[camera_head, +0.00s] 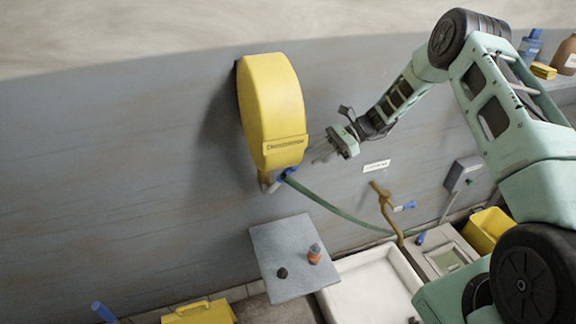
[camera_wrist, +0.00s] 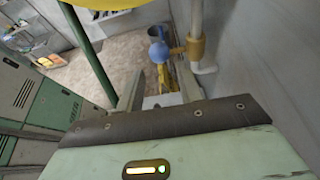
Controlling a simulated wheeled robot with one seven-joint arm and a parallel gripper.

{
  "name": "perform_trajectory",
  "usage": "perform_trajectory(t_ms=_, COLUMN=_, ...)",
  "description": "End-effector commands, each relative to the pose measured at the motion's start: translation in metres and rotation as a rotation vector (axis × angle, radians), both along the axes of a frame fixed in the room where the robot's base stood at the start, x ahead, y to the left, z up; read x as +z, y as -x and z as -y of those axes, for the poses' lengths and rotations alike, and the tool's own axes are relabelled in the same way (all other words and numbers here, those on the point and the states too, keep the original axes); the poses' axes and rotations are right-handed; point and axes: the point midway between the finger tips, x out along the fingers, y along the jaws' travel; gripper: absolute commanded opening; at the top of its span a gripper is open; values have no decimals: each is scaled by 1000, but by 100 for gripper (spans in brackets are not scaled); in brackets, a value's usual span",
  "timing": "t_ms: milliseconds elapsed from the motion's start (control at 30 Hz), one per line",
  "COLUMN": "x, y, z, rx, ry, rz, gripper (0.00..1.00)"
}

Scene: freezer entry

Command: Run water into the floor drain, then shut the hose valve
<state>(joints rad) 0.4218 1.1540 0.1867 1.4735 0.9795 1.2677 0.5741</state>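A yellow hose reel (camera_head: 272,105) hangs on the grey wall. A blue valve handle (camera_head: 289,173) sits on a fitting under it. A green hose (camera_head: 335,208) runs from there down to the right; the wrist view shows a green hose (camera_wrist: 88,52) on the left. My gripper (camera_head: 322,153) is right of the reel's lower end, apart from the handle. In the wrist view its fingers (camera_wrist: 161,88) are spread with nothing held. A round blue part (camera_wrist: 158,51) and brass fitting (camera_wrist: 196,47) show beyond them. A shallow white basin (camera_head: 355,270) is on the floor; I cannot tell the drain for certain.
A grey stand (camera_head: 268,240) holds an orange bottle (camera_head: 314,254) and a dark knob-like item (camera_head: 282,273).

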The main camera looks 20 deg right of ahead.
Motion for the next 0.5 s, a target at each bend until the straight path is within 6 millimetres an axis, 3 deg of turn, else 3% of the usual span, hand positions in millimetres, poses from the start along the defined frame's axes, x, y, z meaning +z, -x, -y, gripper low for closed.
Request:
perform_trajectory(t_ms=300, x=-21, y=1, z=-61, rx=3, ry=0, rz=-3, gripper=36)
perform_trajectory(t_ms=500, x=-33, y=1, z=-83, rx=2, ry=1, rz=-1, gripper=36)
